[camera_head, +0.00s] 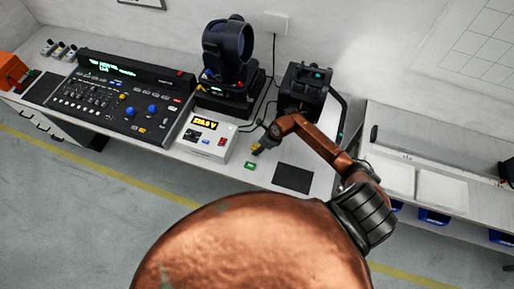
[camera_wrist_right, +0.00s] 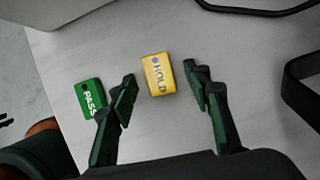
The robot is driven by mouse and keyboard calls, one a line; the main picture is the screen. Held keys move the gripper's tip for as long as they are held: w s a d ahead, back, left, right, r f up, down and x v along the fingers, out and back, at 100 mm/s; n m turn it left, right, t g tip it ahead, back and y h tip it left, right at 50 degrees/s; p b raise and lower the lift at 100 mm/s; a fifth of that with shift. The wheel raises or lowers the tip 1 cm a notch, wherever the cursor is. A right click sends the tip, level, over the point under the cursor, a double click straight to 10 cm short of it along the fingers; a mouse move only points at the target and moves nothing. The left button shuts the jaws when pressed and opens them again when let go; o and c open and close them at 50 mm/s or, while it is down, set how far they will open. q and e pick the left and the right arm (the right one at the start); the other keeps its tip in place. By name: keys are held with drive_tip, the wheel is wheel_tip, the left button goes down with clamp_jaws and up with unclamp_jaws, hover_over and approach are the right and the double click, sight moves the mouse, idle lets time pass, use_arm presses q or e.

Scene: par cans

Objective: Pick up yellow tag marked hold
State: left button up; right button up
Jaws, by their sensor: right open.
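The yellow tag marked HOLD (camera_wrist_right: 158,74) lies flat on the pale bench top in the right wrist view. A green tag marked PASS (camera_wrist_right: 91,98) lies to its left, partly behind the left finger. My right gripper (camera_head: 264,145) is open and empty above the bench in the head view. In the wrist view its dark fingertips stand on either side of the yellow tag, with gaps on both sides; their height above the bench is hard to tell. In the head view the yellow tag is mostly hidden by the gripper. My left gripper is not in view.
A white meter box (camera_head: 205,138) stands left of the gripper, with a lighting console (camera_head: 120,100) farther left. A stage light (camera_head: 228,55) and a black device (camera_head: 303,90) stand behind. A black square mat (camera_head: 293,178) lies to the right, near the front edge.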

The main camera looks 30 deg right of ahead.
drive_tip(key=shift+w+f, duration=0.1)
drive_tip(key=shift+f, duration=0.05)
drive_tip(key=c, duration=1)
drive_tip(key=shift+c, duration=0.2)
